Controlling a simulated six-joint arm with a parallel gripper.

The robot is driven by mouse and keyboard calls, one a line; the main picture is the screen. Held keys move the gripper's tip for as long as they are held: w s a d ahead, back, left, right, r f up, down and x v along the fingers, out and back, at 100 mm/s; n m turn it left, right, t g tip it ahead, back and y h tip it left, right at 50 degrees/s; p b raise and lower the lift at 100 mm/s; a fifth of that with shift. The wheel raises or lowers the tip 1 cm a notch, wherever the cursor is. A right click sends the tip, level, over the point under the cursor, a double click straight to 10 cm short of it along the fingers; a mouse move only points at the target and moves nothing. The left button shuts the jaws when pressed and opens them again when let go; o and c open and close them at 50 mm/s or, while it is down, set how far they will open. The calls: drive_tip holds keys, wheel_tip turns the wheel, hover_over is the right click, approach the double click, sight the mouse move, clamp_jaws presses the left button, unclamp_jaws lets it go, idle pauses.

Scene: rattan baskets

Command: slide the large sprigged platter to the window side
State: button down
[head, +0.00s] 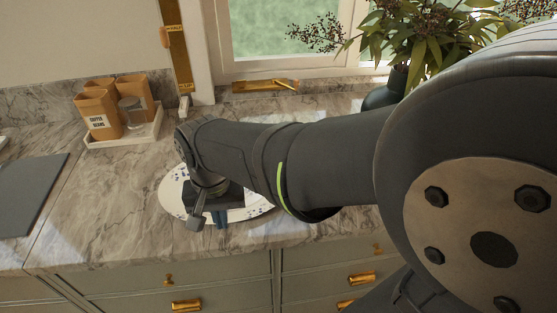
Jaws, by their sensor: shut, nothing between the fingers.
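The large sprigged platter (176,196) is white with small dark sprigs and lies flat on the marble counter near its front edge. My arm and gripper hide much of its middle. My gripper (222,222) is over the platter, pointing down, with its fingers shut and nothing between them. I cannot tell whether the fingertips touch the platter. The window (285,30) is at the back of the counter, beyond the platter.
Brown coffee bags (98,112) and a glass jar (132,112) stand on a white tray (150,133) at the back left. A dark board (30,190) lies far left. A leafy plant in a dark vase (383,97) stands back right. Bare marble (110,195) lies left of the platter.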

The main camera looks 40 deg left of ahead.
sight(228, 233)
wheel_tip(228, 233, down, 7)
drive_tip(key=shift+f, duration=0.2)
drive_tip(key=shift+w+a+f, duration=0.15)
drive_tip(key=shift+w+a, duration=0.4)
drive_tip(key=shift+w+a+f, duration=0.15)
drive_tip(key=shift+w+a, duration=0.35)
drive_tip(key=shift+w, duration=0.05)
drive_tip(key=shift+w+a, duration=0.35)
drive_tip(key=w+a, duration=1.2)
drive_tip(key=w, duration=0.1)
drive_tip(key=shift+a, duration=0.35)
